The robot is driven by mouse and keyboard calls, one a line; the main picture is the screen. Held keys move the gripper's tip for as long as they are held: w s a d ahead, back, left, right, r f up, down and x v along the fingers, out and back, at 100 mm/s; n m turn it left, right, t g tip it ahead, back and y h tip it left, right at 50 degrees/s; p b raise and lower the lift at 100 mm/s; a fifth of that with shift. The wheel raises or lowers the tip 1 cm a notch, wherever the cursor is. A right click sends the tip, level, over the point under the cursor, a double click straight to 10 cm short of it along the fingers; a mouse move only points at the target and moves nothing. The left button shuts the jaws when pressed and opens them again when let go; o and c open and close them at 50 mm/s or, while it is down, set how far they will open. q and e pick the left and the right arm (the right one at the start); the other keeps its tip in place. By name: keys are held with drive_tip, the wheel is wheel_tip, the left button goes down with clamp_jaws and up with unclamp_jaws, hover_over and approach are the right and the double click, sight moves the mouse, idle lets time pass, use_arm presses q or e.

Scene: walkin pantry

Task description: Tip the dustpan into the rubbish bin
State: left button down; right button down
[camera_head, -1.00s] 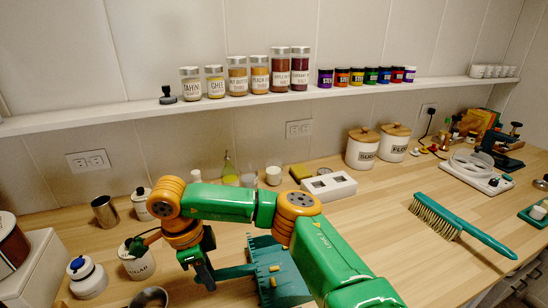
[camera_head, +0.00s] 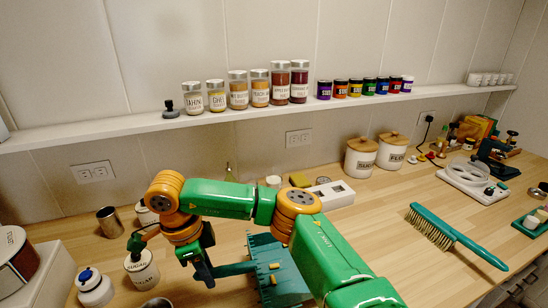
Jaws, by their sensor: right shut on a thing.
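The teal dustpan (camera_head: 262,245) is at the bottom centre, partly hidden by my green right arm. A few small orange-yellow pieces (camera_head: 273,267) lie on it. My right gripper (camera_head: 213,273) is shut on the dustpan's handle (camera_head: 235,269), to the left of the pan. I cannot tell whether the pan is touching the counter or slightly above it. No rubbish bin can be made out in this view. My left gripper is not in view.
A teal brush (camera_head: 436,228) lies on the wooden counter (camera_head: 400,265) at right. A sugar canister (camera_head: 142,268), a blue-lidded jar (camera_head: 94,288) and a metal cup (camera_head: 110,221) stand at left. Jars line the shelf (camera_head: 130,131).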

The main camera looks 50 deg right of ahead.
wheel_tip(320, 180, up, 7)
drive_tip(key=p, duration=0.4)
drive_tip(key=shift+p, duration=0.4)
drive_tip(key=shift+r, duration=0.1)
